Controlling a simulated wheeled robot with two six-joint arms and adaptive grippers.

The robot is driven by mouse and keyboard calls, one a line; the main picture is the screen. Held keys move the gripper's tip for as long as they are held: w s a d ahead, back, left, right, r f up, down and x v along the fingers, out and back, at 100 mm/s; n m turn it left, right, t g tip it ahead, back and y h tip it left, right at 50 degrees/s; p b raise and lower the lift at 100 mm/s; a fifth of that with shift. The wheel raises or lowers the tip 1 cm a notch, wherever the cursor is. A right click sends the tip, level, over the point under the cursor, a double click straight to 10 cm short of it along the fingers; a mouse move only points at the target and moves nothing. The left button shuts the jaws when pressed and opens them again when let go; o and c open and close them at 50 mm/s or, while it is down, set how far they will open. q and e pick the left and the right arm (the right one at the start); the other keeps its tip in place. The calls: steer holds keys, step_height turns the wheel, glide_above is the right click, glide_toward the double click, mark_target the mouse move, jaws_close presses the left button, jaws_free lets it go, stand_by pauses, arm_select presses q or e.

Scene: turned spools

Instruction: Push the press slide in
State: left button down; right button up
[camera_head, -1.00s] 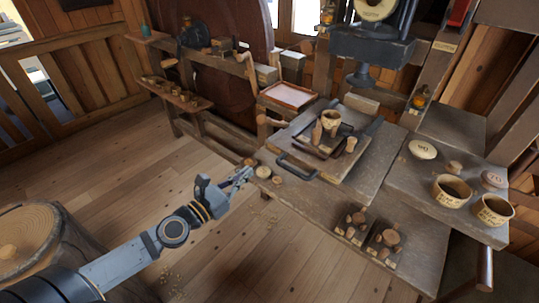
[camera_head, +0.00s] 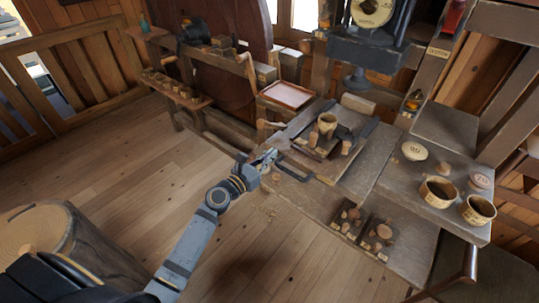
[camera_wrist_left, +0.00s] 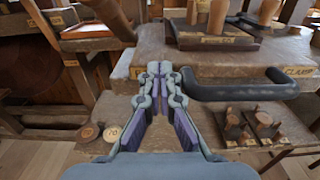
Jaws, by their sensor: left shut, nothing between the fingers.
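The press slide (camera_head: 328,170) is a flat grey-brown board on the bench, with a black bar handle (camera_head: 292,166) on its front edge. A pale wooden cup (camera_head: 327,122) and small turned pieces stand on it in a dark tray. My left gripper (camera_head: 272,155) is shut and empty, just left of the handle. In the left wrist view the gripper (camera_wrist_left: 158,68) points at the slide's front, with the handle (camera_wrist_left: 240,91) close on its right. Whether the fingers touch the slide or handle I cannot tell.
The dark press head (camera_head: 360,80) hangs above behind the slide. Two lettered cups, one here (camera_head: 438,191), stand on the right bench. Small trays of wooden pieces (camera_head: 378,235) sit at the front. A round stump (camera_head: 40,235) is at the lower left. The floor between is open.

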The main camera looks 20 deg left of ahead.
mark_target(293, 136)
arm_select(q)
steer(key=shift+w, duration=0.1)
steer(key=x, duration=1.2)
steer(key=shift+w+f+b, duration=0.1)
steer(key=shift+w+b, duration=0.05)
steer(key=shift+b, duration=0.2)
steer(key=shift+d, duration=0.1)
